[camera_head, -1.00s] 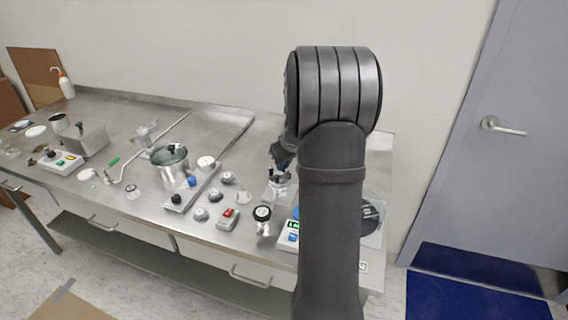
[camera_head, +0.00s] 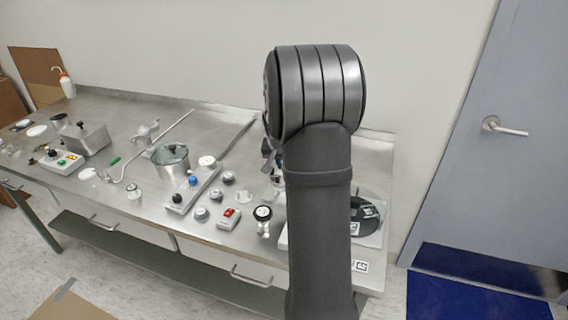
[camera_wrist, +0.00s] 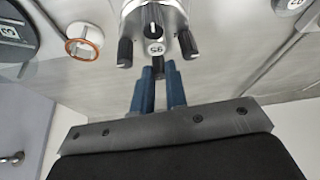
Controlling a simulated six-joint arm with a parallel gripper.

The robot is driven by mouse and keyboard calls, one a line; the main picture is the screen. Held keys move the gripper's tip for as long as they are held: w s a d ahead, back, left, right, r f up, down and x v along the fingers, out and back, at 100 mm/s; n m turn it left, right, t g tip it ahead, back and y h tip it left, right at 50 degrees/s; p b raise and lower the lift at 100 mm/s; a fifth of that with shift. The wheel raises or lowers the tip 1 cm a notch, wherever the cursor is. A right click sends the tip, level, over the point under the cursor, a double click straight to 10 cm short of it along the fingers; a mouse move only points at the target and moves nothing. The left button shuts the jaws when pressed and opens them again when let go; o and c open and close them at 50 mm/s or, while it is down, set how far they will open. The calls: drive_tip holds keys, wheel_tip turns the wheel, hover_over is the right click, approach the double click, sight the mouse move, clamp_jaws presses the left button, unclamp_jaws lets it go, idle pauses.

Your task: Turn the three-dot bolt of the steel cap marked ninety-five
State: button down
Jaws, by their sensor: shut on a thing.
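The steel cap (camera_wrist: 142,18) stands at the top of the wrist view, with a small round label that appears to read 95, upside down to me. Black bolts stick out around it: a left bolt (camera_wrist: 125,52), a right bolt (camera_wrist: 188,45) and a near bolt (camera_wrist: 159,67). Dot marks on them are too small to make out. My gripper (camera_wrist: 160,70) has blue fingers closed on either side of the near bolt's end. In the head view the steel cap (camera_head: 278,180) shows only partly; my arm hides most of it and the gripper.
A dark labelled disc (camera_head: 367,214) lies right of my arm. A white piece with an orange ring (camera_wrist: 84,42) is left of the cap in the wrist view. A black-topped valve (camera_head: 263,214), a red-button box (camera_head: 229,219) and several knobs stand left. A door (camera_head: 480,150) is at right.

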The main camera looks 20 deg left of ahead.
drive_tip(key=m+h, duration=0.1)
drive_tip(key=m, duration=0.2)
drive_tip(key=m+h, duration=0.1)
drive_tip(key=m, duration=0.2)
drive_tip(key=shift+a+m+h, duration=0.2)
drive_tip(key=shift+m+h, duration=0.1)
drive_tip(key=m+g, duration=0.1)
drive_tip(key=m, duration=0.1)
drive_tip(key=m+h, duration=0.1)
drive_tip(key=m, duration=0.2)
drive_tip(key=shift+w+a+g+h, duration=0.1)
drive_tip(key=shift+g+h, duration=0.2)
drive_tip(key=shift+g, duration=0.1)
drive_tip(key=shift+m, duration=0.4)
drive_tip(key=c, duration=1.7)
unclamp_jaws()
drive_tip(key=v, duration=1.7)
drive_tip(key=shift+a+r, duration=0.15)
drive_tip(key=shift+a, duration=0.1)
drive_tip(key=shift+o, duration=0.4)
